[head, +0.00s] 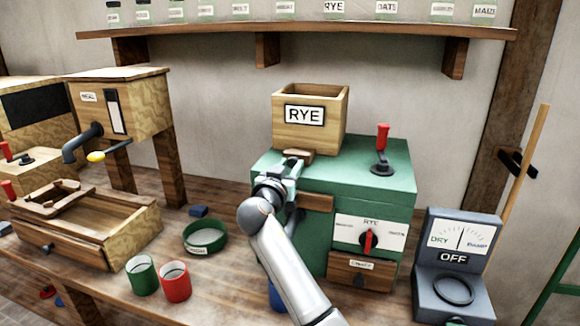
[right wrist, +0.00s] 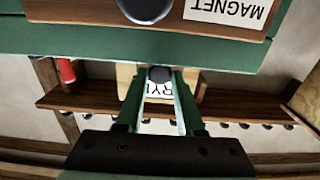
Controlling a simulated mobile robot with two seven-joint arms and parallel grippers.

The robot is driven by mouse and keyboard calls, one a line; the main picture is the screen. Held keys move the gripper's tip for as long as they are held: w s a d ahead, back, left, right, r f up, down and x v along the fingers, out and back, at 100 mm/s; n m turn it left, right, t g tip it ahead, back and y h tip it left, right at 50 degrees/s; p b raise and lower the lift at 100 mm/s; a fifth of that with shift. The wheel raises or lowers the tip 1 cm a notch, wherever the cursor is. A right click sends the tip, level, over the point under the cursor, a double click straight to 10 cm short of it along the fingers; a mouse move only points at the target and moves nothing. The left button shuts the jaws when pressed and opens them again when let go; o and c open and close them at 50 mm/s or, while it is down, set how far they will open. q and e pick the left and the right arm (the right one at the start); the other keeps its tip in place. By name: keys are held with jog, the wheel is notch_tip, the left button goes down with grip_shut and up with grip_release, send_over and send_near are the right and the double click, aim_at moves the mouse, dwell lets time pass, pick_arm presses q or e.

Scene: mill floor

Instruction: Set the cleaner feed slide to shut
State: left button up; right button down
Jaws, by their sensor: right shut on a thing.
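The cleaner is a green box (head: 390,190) on the bench, with an open wooden hopper (head: 335,122) labelled RYE on top. A small brown wooden piece (head: 297,153), apparently the feed slide, shows at the hopper's front foot. My right gripper (head: 290,168) is at the cleaner's front upper left, just below that piece. In the right wrist view, which is upside down, its fingers (right wrist: 159,84) are closed on a dark round knob (right wrist: 159,75) in front of the RYE label. The gripper hides most of the slide, so its position cannot be told. My left gripper is not in view.
A red-handled lever (head: 382,150) stands on the cleaner's top right. A MAGNET drawer (right wrist: 200,12) is close to my right gripper. A dial (head: 369,240) sits at the front right. A meter reading OFF (head: 455,257), green cup (head: 142,275) and red cup (head: 175,282) stand nearby.

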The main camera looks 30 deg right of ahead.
aim_at(296, 157)
jog(key=shift+w+d+b, duration=0.15)
jog(key=shift+d+b, duration=0.05)
jog(key=shift+b, duration=0.1)
jog(key=b+x, duration=0.3)
jog(key=x, duration=0.1)
jog(key=shift+w+d, duration=0.15)
jog(key=shift+w, duration=0.05)
jog(key=shift+d+r, duration=0.1)
jog(key=shift+r, duration=0.25)
jog(key=c, duration=0.9)
grip_release()
jog(key=shift+c, duration=0.2)
jog(key=o, duration=0.3)
jog(key=shift+w+d+f, duration=0.15)
jog(key=shift+w+f, duration=0.05)
jog(key=shift+f, duration=0.05)
jog(key=shift+o, duration=0.4)
jog(key=shift+s, duration=0.1)
